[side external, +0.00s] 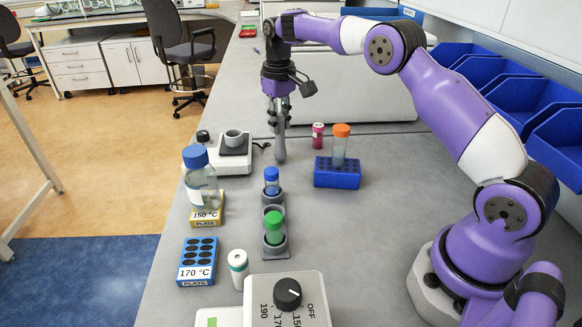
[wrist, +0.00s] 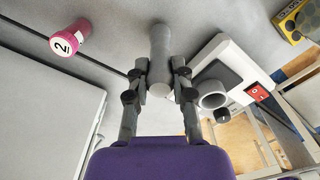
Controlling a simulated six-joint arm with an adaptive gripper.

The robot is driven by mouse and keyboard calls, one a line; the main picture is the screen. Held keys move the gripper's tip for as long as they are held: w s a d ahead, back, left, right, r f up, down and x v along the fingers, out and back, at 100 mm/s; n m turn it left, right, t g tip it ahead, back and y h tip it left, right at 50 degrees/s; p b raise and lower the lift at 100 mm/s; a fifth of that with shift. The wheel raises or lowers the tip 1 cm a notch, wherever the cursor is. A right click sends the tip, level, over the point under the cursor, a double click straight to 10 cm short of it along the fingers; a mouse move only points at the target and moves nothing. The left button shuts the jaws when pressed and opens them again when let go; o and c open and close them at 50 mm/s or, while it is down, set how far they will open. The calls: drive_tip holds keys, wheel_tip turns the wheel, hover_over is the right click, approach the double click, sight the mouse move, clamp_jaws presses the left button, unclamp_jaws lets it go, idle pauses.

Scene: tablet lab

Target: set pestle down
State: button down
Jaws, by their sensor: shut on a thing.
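The grey pestle (side external: 280,145) hangs upright below my gripper (side external: 278,112), over the bench right of the balance. My gripper is shut on it. In the wrist view the pestle (wrist: 160,50) lies between the two fingers of my gripper (wrist: 158,78). Its lower end is at or just above the bench top; I cannot tell whether it touches. A small grey mortar (side external: 234,138) sits on the balance pan, left of the pestle; it also shows in the wrist view (wrist: 212,94).
The white balance (side external: 215,160) stands left of the pestle. A pink-capped vial (side external: 318,136) and a blue rack (side external: 337,178) with an orange-capped tube (side external: 340,145) stand right. A grey holder (side external: 274,247) with blue- and green-capped tubes is nearer. Bare bench surrounds the pestle's lower end.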

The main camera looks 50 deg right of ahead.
drive_tip(key=shift+f, duration=0.3)
drive_tip(key=c, duration=0.7)
unclamp_jaws()
drive_tip(key=shift+o, duration=0.2)
